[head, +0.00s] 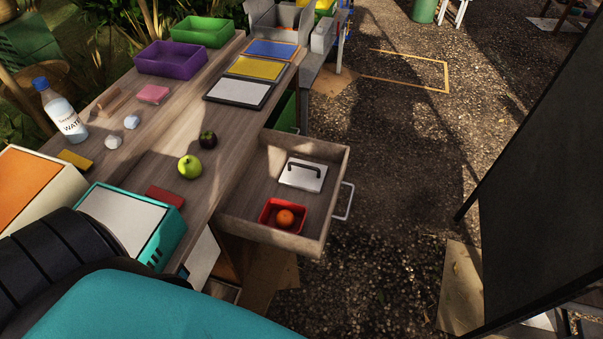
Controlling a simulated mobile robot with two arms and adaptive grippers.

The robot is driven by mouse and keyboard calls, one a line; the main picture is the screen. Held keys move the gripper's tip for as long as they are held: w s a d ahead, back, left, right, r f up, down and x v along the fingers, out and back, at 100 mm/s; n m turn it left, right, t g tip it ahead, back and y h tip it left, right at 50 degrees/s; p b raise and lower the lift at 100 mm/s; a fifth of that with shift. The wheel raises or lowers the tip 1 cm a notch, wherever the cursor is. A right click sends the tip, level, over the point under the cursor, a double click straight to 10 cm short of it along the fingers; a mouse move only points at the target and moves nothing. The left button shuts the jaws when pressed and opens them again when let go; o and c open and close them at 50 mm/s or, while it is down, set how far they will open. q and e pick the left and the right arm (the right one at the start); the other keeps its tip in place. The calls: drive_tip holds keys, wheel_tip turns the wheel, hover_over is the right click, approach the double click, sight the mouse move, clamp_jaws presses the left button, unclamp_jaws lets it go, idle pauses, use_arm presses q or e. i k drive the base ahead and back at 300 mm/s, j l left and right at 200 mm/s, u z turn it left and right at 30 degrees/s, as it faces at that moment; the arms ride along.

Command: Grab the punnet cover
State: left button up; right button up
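The punnet cover looks to be the flat white panel (302,177) with a dark bar handle, lying in the open wooden drawer (262,232) at the right side of the table. Nearer the drawer's front corner, a small red punnet (270,222) stands uncovered with an orange fruit (285,218) in it. The cover lies behind the punnet, apart from it. Neither of my grippers shows in the head view.
The wooden table (150,150) bears a green apple (189,166), a dark fruit (208,139), a water bottle (62,112), a purple crate (172,66), a green crate (203,38) and a teal crate (168,238). A dark panel (545,190) stands right. Gravel between looks open.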

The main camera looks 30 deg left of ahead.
sight(296, 173)
drive_tip(key=i+l+u, duration=0.1)
drive_tip(key=u, duration=0.35)
drive_tip(key=i+l+u, duration=0.15)
drive_tip(key=u, duration=0.35)
drive_tip(key=i+l+u, duration=0.1)
drive_tip(key=l+u, duration=0.15)
drive_tip(key=u, duration=0.2)
